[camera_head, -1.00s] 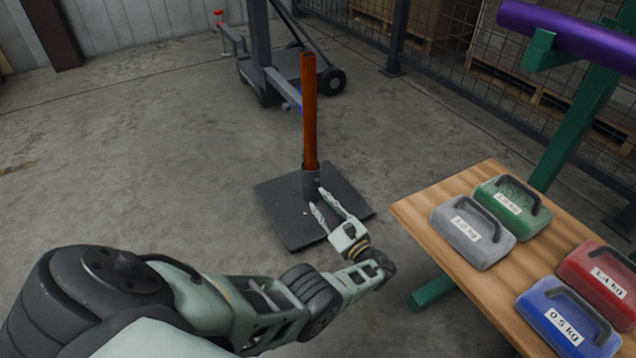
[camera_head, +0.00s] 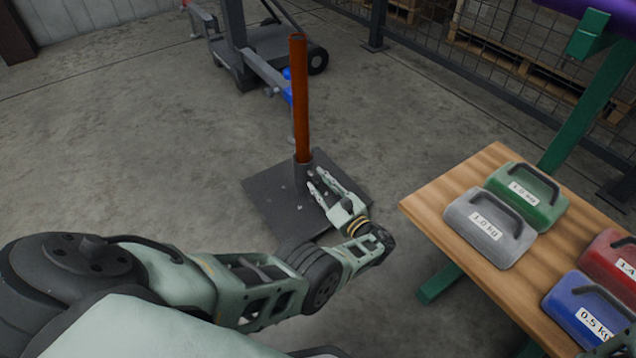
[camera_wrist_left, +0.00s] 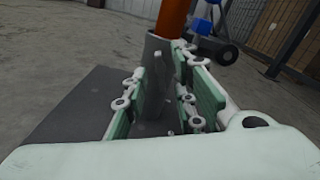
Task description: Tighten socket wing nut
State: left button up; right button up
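An orange-brown post (camera_head: 300,95) stands upright in a dark grey socket (camera_head: 304,172) on a square dark base plate (camera_head: 268,208). My left gripper (camera_head: 316,180) is open, low over the plate, with its fingertips at the right front side of the socket. In the left wrist view, the socket (camera_wrist_left: 155,55) and post (camera_wrist_left: 172,18) rise beyond the two spread green finger pads. My right gripper is not clearly in view.
A wooden table (camera_head: 432,212) at the right holds grey (camera_head: 490,247), green (camera_head: 525,215), red (camera_head: 608,252) and blue (camera_head: 575,320) weights with handles. A grey wheeled stand (camera_head: 235,62) is behind the post. The floor left of the plate is clear.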

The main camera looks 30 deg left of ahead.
pick_arm(q)
jog(key=shift+w+a, duration=0.25)
jog(key=shift+a, duration=0.4)
grip_shut()
